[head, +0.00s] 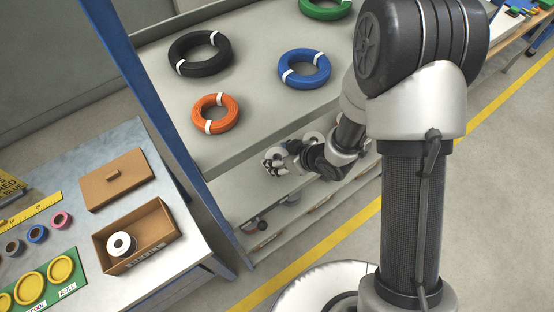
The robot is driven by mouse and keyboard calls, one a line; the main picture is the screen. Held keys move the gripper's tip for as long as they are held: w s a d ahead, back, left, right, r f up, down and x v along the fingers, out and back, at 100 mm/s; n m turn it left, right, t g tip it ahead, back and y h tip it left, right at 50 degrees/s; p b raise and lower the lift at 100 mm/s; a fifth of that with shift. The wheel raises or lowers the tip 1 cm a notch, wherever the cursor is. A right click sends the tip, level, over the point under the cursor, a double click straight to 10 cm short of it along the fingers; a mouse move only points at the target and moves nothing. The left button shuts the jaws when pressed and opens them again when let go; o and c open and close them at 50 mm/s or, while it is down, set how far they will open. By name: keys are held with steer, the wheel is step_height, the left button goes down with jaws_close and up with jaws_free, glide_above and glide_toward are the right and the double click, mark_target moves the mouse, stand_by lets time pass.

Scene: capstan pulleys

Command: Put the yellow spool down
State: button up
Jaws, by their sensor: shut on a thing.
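My gripper (272,161) is at the end of my arm, reaching in over the grey shelf level below the top one, near its left part. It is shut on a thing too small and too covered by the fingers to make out. I cannot see a yellow spool clearly anywhere. Yellow round pieces (60,269) sit on a green labelled board (70,293) on the table at the lower left, but I cannot tell that any is the spool. A pale round thing (313,137) shows just behind my gripper.
The top shelf (255,108) holds black (200,53), orange (215,113), blue (304,68) and green coils. A blue post (150,100) stands left of my gripper. The table holds an open cardboard box (170,250) with a white roll (122,243), and its lid (115,180).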

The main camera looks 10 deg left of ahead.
steer(key=shift+w+a, duration=0.25)
steer(key=shift+a, duration=0.2)
steer(key=shift+w+a+f+b, duration=0.1)
steer(key=shift+f+b, duration=0.6)
steer(key=shift+f, duration=1.05)
steer(key=shift+f, duration=0.1)
steer(key=o, duration=1.3)
